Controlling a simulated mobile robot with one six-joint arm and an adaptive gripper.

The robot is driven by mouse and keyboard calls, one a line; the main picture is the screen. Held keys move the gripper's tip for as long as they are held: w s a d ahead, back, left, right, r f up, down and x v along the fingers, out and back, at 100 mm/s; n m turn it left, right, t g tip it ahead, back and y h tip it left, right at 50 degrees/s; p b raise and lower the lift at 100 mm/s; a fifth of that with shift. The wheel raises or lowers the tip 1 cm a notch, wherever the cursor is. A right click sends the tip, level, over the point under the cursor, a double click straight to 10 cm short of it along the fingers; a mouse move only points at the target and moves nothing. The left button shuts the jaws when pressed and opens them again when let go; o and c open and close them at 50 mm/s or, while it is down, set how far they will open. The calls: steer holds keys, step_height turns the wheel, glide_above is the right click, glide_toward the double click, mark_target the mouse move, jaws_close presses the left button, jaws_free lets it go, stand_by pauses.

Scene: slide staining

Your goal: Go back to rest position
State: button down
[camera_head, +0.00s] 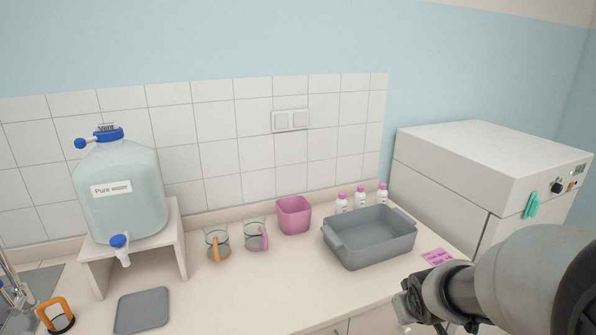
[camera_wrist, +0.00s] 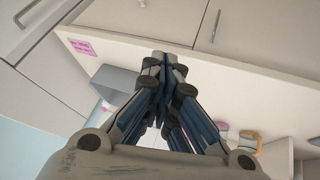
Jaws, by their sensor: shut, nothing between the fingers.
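My gripper (camera_wrist: 163,62) is in the middle of the wrist view, with its fingers together and nothing between them. In the head view my arm comes in from the lower right, and its end is near the counter's front edge, below the pink note. The gripper's fingertips are hard to make out there. The gripper is apart from the grey tub (camera_head: 370,250), which stands to its upper left on the counter.
The counter (camera_head: 215,300) holds a pure water jug (camera_head: 120,195) on a stand, two beakers (camera_head: 217,243) (camera_head: 256,236), a pink container (camera_head: 294,216), several white bottles (camera_head: 341,203), a grey mat (camera_head: 142,310) and a pink note (camera_head: 437,257). A large white appliance (camera_head: 440,185) stands right.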

steer(key=s+a+r, duration=0.3)
steer(key=s, duration=0.5)
steer(key=s+a+r+m+g+y, duration=0.1)
steer(key=s+a+r, duration=0.2)
steer(key=s, duration=0.4)
steer(key=s+a+r+m+g, duration=0.1)
steer(key=s+a+r, duration=0.2)
steer(key=s, duration=0.5)
steer(key=shift+s+a+r+y, duration=0.15)
steer(key=shift+s+r+y, duration=0.15)
steer(key=shift+r+y, duration=0.1)
